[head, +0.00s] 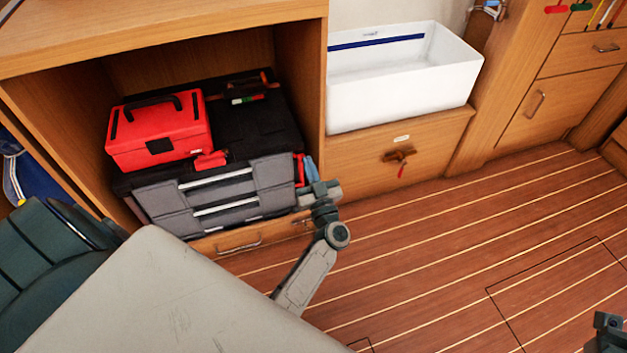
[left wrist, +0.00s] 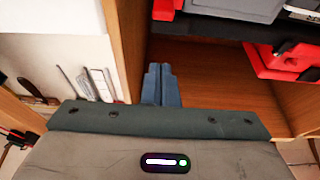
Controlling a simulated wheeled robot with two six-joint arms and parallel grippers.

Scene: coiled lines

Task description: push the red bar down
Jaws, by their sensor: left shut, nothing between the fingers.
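A narrow upright red bar (head: 299,170) shows at the right end of the black and grey tool case (head: 215,195) in the head view. My left gripper (head: 310,166) is just right of it, its blue-grey fingers pointing up; I cannot tell whether they touch it. In the left wrist view the fingers (left wrist: 161,84) are together and empty. A red piece (left wrist: 164,9) sits beyond their tips at the case's edge, and a larger red part (left wrist: 290,62) is further right. My right gripper (head: 607,325) is partly in view at the lower right corner.
A red toolbox (head: 158,130) sits on the case inside the wooden cubby (head: 300,70). A white bin (head: 400,85) stands on the cabinet at right, above a drawer with a red-tipped handle (head: 400,160). The plank floor (head: 450,250) is clear.

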